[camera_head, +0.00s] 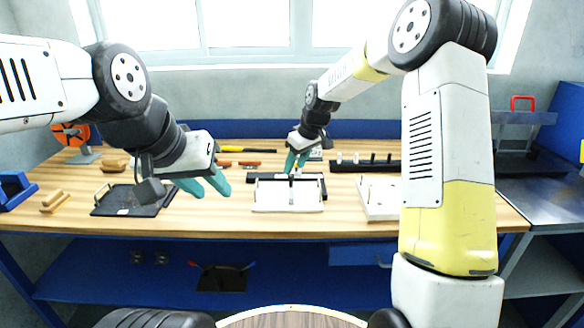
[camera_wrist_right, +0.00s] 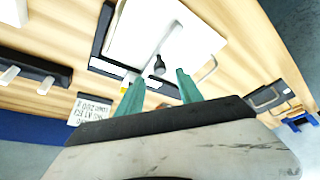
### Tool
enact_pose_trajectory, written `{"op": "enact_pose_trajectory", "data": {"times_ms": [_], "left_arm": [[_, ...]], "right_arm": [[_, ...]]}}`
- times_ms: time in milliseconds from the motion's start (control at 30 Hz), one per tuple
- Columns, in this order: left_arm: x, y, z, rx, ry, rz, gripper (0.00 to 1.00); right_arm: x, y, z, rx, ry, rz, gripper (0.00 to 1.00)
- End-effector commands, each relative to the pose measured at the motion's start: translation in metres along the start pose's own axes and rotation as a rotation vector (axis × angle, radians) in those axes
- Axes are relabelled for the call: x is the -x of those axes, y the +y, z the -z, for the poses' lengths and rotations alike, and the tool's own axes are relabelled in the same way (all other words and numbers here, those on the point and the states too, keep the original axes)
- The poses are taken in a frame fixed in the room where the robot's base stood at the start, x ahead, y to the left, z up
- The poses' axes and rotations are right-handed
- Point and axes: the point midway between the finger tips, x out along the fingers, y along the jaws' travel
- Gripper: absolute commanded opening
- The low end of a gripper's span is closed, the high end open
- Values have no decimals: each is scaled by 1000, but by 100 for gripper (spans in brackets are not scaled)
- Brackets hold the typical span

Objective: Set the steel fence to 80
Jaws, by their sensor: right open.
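A white plate fixture (camera_head: 287,197) with a dark rail (camera_head: 262,177) along its back stands mid-bench; it also shows in the right wrist view (camera_wrist_right: 150,30). I cannot tell clearly which part is the steel fence, and no scale figures are legible on it. A dark knob (camera_wrist_right: 159,65) stands out from the fixture, just beyond my right fingertips. My right gripper (camera_head: 296,163) is open and empty above the back rail; its teal fingers show in the wrist view (camera_wrist_right: 160,82). My left gripper (camera_head: 205,186) is open and empty, left of the fixture.
A black tray (camera_head: 128,205) lies to the left. A second white plate (camera_head: 380,197) and a dark rack with pegs (camera_head: 365,165) are to the right. A printed card (camera_wrist_right: 89,108) lies by the fixture. Orange-handled tools (camera_head: 250,163) lie behind my left gripper.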

Motion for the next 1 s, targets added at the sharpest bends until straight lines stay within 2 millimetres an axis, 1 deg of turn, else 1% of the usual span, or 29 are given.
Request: {"op": "enact_pose_trajectory", "data": {"times_ms": [33, 100, 233, 400, 600, 667, 700, 767, 833, 1000], "left_arm": [[0, 0, 0, 0, 0, 0, 36], [0, 0, 0, 0, 0, 0, 36], [0, 0, 0, 0, 0, 0, 36], [0, 0, 0, 0, 0, 0, 36], [0, 0, 0, 0, 0, 0, 36], [0, 0, 0, 0, 0, 0, 36], [0, 0, 0, 0, 0, 0, 36], [0, 0, 0, 0, 0, 0, 36], [0, 0, 0, 0, 0, 0, 36], [0, 0, 0, 0, 0, 0, 36]], "right_arm": [[-9, -1, -1, 0, -3, 2, 43], [-20, -1, 0, 0, -2, 2, 43], [-34, -1, 0, -1, -1, 1, 43], [-41, -1, 0, -1, 0, 0, 43], [-41, 0, 0, -1, 0, 0, 43], [-41, 0, 0, -1, 0, 0, 33], [-41, 0, 0, -1, 0, 0, 26], [-41, 0, 0, -1, 0, 0, 14], [-41, 0, 0, -1, 0, 0, 0], [-41, 0, 0, -1, 0, 0, 0]]}}
